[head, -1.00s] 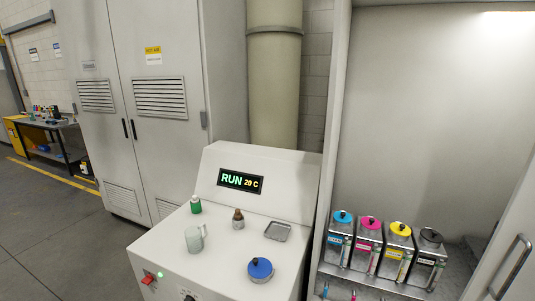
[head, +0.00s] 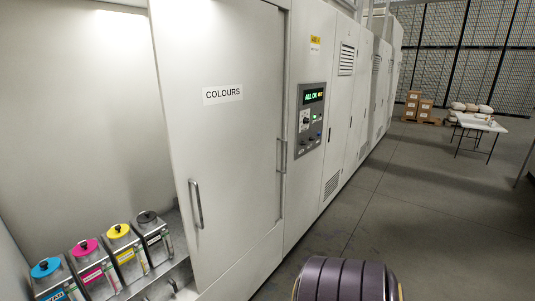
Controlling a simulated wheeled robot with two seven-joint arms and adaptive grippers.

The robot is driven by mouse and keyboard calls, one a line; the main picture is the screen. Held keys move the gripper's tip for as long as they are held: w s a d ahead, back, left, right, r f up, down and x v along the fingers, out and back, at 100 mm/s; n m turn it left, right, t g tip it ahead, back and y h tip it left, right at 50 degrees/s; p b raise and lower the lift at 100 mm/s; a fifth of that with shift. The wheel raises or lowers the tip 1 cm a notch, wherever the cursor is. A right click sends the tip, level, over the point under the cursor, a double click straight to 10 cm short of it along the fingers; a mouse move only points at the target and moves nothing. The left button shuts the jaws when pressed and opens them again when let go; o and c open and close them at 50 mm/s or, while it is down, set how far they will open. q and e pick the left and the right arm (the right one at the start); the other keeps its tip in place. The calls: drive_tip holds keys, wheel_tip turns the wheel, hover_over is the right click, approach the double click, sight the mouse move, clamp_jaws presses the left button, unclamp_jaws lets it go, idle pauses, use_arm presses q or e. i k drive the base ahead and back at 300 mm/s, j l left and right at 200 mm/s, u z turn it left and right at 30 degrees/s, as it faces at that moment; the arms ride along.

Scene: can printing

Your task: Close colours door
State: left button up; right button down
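The colours door (head: 222,120) is a white sliding-type panel with a "COLOURS" label (head: 222,94) and a vertical metal handle (head: 196,204) near its left edge. It stands at the right of the cabinet, and the left part of the cabinet is open. Inside the opening stand ink canisters with cyan (head: 46,267), magenta (head: 84,246), yellow (head: 118,231) and black (head: 147,217) caps on a metal shelf.
A second handle (head: 282,156) and a control panel (head: 310,118) reading "ALL OK" are right of the door. The grey floor (head: 430,210) is clear; a table (head: 481,125) and boxes (head: 418,107) stand far right.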

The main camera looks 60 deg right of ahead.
sight(216, 61)
drive_tip(key=z, duration=1.9)
